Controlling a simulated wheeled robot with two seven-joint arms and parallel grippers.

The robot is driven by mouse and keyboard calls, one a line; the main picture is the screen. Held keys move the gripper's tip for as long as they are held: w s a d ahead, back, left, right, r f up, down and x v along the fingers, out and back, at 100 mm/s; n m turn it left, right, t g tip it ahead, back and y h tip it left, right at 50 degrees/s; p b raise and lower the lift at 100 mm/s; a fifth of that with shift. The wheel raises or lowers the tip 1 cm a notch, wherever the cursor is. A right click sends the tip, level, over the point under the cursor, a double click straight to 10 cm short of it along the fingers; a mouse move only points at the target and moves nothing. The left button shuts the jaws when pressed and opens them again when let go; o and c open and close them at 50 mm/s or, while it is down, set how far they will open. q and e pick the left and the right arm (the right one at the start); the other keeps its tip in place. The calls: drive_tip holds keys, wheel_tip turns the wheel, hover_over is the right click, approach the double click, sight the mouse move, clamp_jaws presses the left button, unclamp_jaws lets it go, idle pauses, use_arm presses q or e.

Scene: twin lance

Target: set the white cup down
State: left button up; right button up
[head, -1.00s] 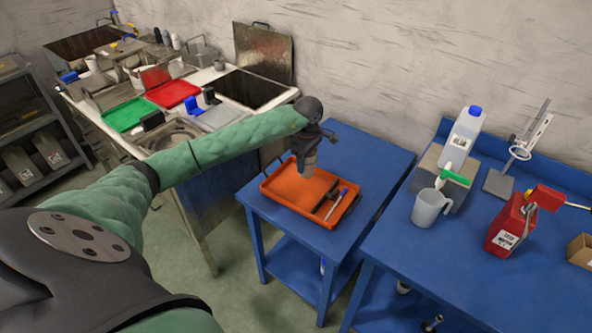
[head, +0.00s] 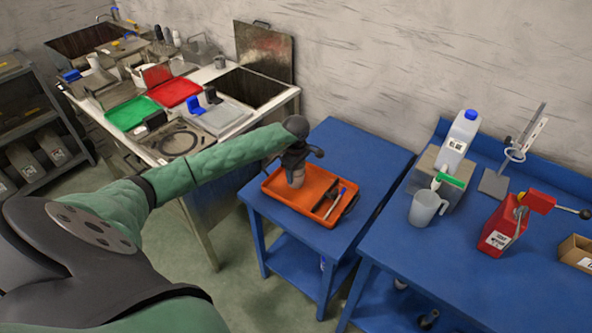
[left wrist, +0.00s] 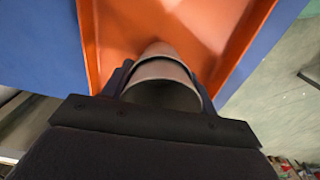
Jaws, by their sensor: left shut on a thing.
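My left gripper (head: 296,170) is shut on the white cup (left wrist: 162,82), which looks pale grey-beige in this light. The gripper comes down from above, over the orange tray (head: 282,199) on the small blue table. In the left wrist view the cup sits between the two fingers, its open rim towards the camera and the orange tray (left wrist: 108,35) beyond it. In the head view the gripper covers much of the cup (head: 297,182). The cup's base is low at the tray floor, but I cannot tell whether it touches. My right gripper is not in view.
A pen (head: 334,203) and a dark tool lie in the tray's right part, beside the cup. The larger blue table (head: 400,265) at right holds a grey jug (head: 425,208), a white bottle (head: 461,137) and a red can (head: 503,228). A cluttered workbench stands at left.

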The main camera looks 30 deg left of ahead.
use_arm(q)
drive_tip(key=shift+f, duration=0.15)
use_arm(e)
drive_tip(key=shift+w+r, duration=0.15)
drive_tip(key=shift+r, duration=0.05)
use_arm(q)
drive_tip(key=o, duration=0.9)
drive_tip(key=shift+o, duration=0.2)
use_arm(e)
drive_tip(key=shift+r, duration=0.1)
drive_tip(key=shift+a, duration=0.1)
use_arm(q)
drive_tip(key=shift+r, duration=0.4)
wheel_tip(320, 180, up, 11)
drive_tip(key=b, duration=0.4)
drive_tip(key=shift+r+b, duration=0.2)
drive_tip(key=shift+b, duration=0.15)
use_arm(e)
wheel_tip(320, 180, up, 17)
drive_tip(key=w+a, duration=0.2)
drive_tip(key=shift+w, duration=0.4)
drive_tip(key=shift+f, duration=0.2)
